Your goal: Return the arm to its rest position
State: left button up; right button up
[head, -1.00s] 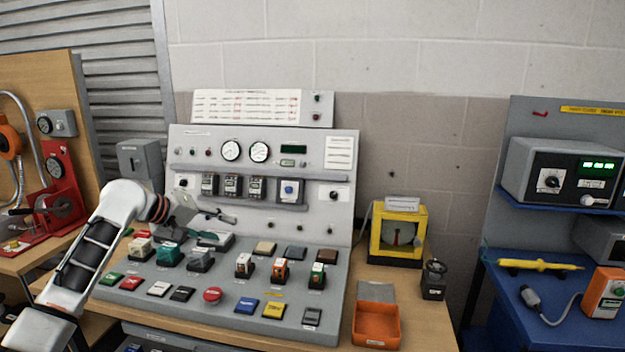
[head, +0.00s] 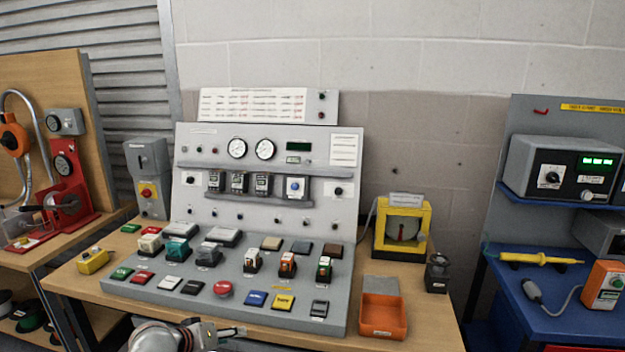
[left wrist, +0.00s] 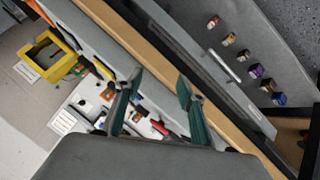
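My left arm is folded low, and only its wrist and left gripper (head: 228,332) show at the bottom edge of the head view, in front of the console's front edge. In the left wrist view the two dark green fingers of the left gripper (left wrist: 158,92) stand apart with nothing between them. The grey transformer console (head: 345,250) stands on the wooden bench (head: 425,325), with gauges on its upright panel and several blocks and buttons on its sloping deck. My right gripper is not in view.
An orange open box (head: 380,318) and a yellow-framed device (head: 402,226) stand right of the console. A yellow button box (head: 92,261) and a grey box with a red button (head: 148,178) stand left of it. A blue bench (head: 560,310) is at the right.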

pick_arm(q)
jog(key=s+f+m+t+y, duration=0.1)
jog(key=s+f+m, duration=0.1)
jog(key=s+f, duration=0.6)
jog(key=s+f+m, duration=0.1)
jog(key=s+f, duration=0.4)
jog(key=s, duration=0.6)
jog(key=s+f+m+y, duration=0.1)
jog(key=s+m, duration=0.2)
jog(key=s, duration=1.2)
jog(key=shift+s+f+t+y, duration=0.3)
jog(key=shift+s+f, duration=0.1)
